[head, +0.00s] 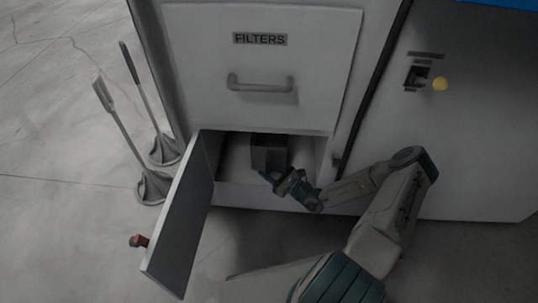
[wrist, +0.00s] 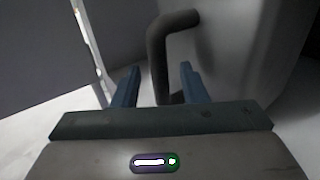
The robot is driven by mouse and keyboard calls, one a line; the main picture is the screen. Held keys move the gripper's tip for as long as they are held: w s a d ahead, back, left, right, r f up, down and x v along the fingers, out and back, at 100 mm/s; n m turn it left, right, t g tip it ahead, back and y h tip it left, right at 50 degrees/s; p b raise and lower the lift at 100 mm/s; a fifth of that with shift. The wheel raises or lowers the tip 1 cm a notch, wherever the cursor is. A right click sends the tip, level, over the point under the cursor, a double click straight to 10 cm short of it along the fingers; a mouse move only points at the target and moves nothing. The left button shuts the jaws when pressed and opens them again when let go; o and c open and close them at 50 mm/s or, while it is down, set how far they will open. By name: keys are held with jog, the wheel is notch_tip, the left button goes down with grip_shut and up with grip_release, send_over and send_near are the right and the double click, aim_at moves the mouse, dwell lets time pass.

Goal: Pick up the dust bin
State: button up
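The dust bin (head: 268,153) is a dark grey box inside the open lower compartment of the cabinet. In the wrist view its pale grey body (wrist: 225,55) fills the upper right, with a dark bent handle (wrist: 157,50) on it. My gripper (head: 271,177) is at the compartment opening, just in front of the bin. In the wrist view my gripper (wrist: 159,70) has its two blue fingers apart, with the lower part of the handle showing between them. Contact with the handle cannot be told.
Above is a drawer marked FILTERS (head: 300,62) with a bar handle. Two long-handled tools (head: 128,135) stand on the floor at left. The left floor is otherwise clear.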

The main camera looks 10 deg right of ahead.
jog(key=shift+w+a, duration=0.35)
jog(key=shift+w, duration=0.1)
grip_shut()
jog(key=shift+r, duration=0.1)
jog(key=shift+r, duration=0.15)
